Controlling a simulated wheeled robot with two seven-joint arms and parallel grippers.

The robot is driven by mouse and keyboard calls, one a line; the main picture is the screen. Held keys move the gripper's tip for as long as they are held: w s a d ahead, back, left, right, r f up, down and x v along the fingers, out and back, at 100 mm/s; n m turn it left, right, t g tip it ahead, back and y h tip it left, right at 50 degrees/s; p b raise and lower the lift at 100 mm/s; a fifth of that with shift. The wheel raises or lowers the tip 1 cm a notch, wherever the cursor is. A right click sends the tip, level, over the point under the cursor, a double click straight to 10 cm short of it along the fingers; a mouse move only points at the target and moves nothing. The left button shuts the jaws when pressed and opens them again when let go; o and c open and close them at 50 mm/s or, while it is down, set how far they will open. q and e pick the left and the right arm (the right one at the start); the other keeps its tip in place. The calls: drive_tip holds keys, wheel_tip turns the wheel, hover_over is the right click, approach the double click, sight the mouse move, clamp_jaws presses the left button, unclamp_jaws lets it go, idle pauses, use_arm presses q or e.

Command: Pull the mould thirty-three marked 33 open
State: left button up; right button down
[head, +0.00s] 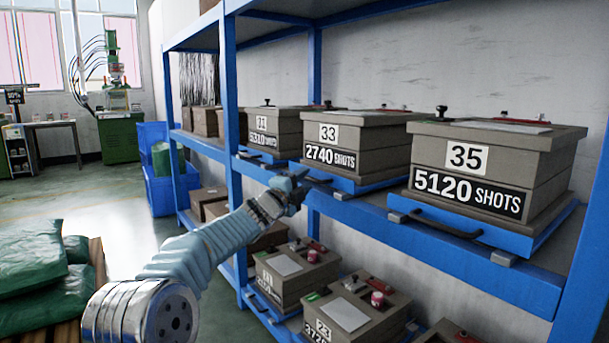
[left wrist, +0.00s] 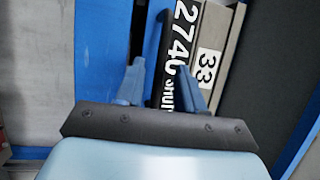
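The mould marked 33 (head: 340,143), a grey-brown box labelled 2740 SHOTS, sits on its blue tray (head: 345,184) on the middle shelf. It also shows in the left wrist view (left wrist: 220,35), turned on its side. My left gripper (head: 294,186) is at the front of that tray, near its left front corner and the dark handle (head: 318,180). In the left wrist view the two fingers of the left gripper (left wrist: 163,82) stand apart in front of the mould's label face. The gripper partly hides the handle, and I see no contact. My right gripper is in neither view.
The mould marked 35 (head: 495,170) stands to the right on its own tray with a handle (head: 445,224). Another mould (head: 275,130) stands to the left. A blue rack upright (head: 229,100) is close to my left arm. More moulds (head: 350,312) fill the lower shelf.

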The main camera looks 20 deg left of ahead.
use_arm(q)
drive_tip(key=shift+w+d, duration=0.1)
drive_tip(key=shift+w, duration=0.4)
drive_tip(key=shift+c, duration=0.2)
clamp_jaws()
